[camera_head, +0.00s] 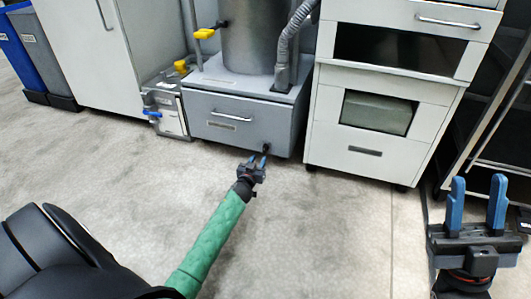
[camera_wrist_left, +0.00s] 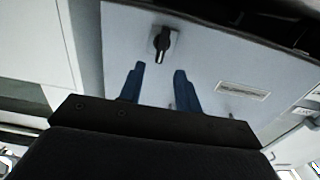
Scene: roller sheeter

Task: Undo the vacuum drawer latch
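The vacuum drawer (camera_head: 205,110) is the grey box under the metal cylinder, with its front shut. In the left wrist view the latch (camera_wrist_left: 162,42) is a dark lever on a light square plate. My left gripper (camera_head: 258,163) is open and empty, just in front of the latch. In the left wrist view its blue fingertips (camera_wrist_left: 159,70) are spread, with the latch beyond the gap between them; no contact shows. My right gripper (camera_head: 477,182) is open and empty at the right, far from the drawer.
The drawer has a bar handle (camera_head: 231,117). A grey hose (camera_head: 285,50) runs down beside the cylinder (camera_head: 252,40). A white cabinet (camera_head: 325,105) stands close on the right, and a small unit with a blue valve (camera_head: 153,114) on the left. The floor in front is clear.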

